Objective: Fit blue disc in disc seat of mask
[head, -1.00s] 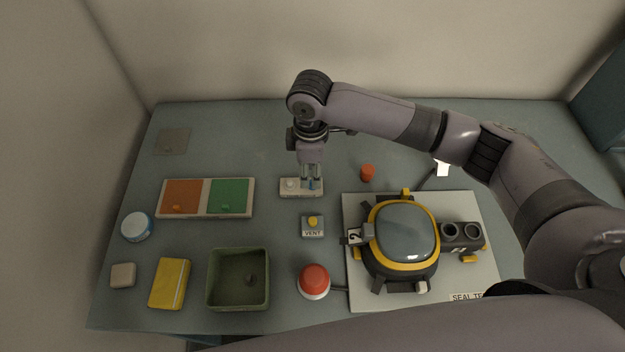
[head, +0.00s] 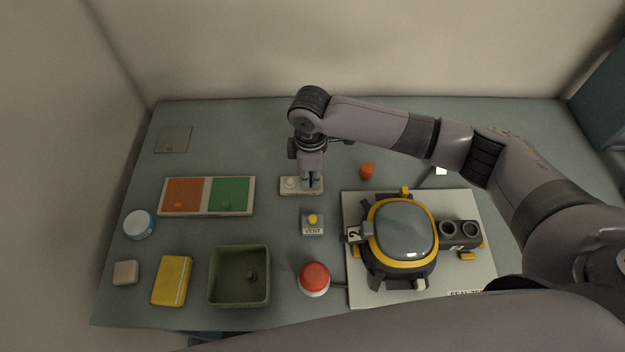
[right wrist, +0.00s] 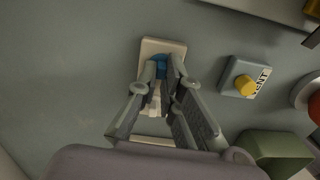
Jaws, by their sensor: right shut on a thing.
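My right gripper (head: 312,184) points down at the right end of a small pale holder (head: 287,193). It is shut on the blue disc (right wrist: 160,66), which shows between the fingertips in the right wrist view and is mostly hidden in the head view. The disc is still at the holder. The mask (head: 403,228), with a grey visor and yellow-black frame, lies on a pale board (head: 370,298) at the right. Two round dark openings (head: 459,229) are on its right side; I cannot tell which part is the disc seat. My left gripper is out of view.
A vent block with a yellow knob (head: 312,221) stands just in front of the holder. A red button (head: 314,276), a green bin (head: 226,290) and an orange-green tray (head: 250,211) are nearby. An orange cylinder (head: 367,170) stands behind the board.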

